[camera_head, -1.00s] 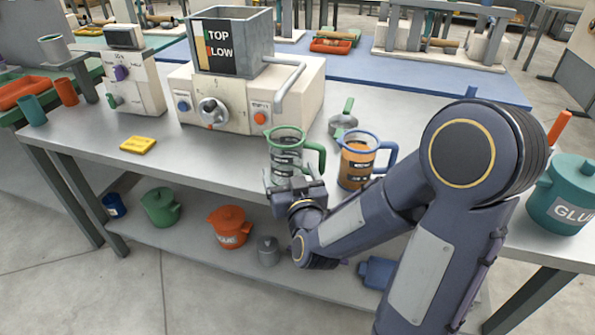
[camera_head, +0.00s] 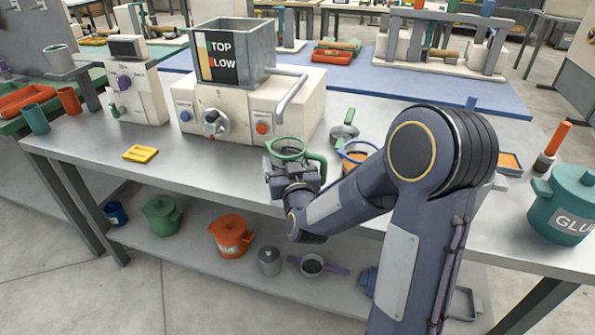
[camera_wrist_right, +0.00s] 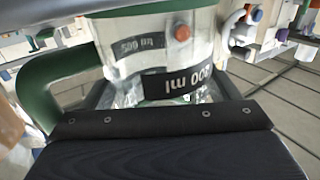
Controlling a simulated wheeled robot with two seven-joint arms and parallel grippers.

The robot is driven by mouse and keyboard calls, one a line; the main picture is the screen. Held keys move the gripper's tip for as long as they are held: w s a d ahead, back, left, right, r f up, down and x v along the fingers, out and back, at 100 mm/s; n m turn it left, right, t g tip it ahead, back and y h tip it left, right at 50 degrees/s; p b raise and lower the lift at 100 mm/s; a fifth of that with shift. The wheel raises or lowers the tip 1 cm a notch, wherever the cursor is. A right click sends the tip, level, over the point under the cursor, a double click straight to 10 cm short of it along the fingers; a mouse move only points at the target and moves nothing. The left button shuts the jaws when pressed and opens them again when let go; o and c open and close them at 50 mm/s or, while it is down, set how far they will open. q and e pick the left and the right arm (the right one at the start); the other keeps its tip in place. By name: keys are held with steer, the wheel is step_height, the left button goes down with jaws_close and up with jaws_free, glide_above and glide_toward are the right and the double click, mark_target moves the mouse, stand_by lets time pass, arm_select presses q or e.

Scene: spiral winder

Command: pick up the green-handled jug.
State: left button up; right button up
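The green-handled jug (camera_head: 287,148) is a clear jug with a green rim and a green handle on its right side, near the table's front edge. My right gripper (camera_head: 293,172) is at its front and hides much of its lower body. In the right wrist view the jug (camera_wrist_right: 165,55) fills the space between my two fingers, with its dark "ml" labels facing me and its green handle at left. The fingers are apart, one on each side of it; I cannot tell whether they press on it. My left gripper is out of view.
A blue-rimmed jug (camera_head: 356,152) with orange contents stands just right, partly behind my right arm. A grey pan with a green handle (camera_head: 343,132) lies behind. The hopper machine (camera_head: 250,105) stands at back left.

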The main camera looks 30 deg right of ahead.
steer(key=c, duration=0.8)
steer(key=shift+r, duration=0.1)
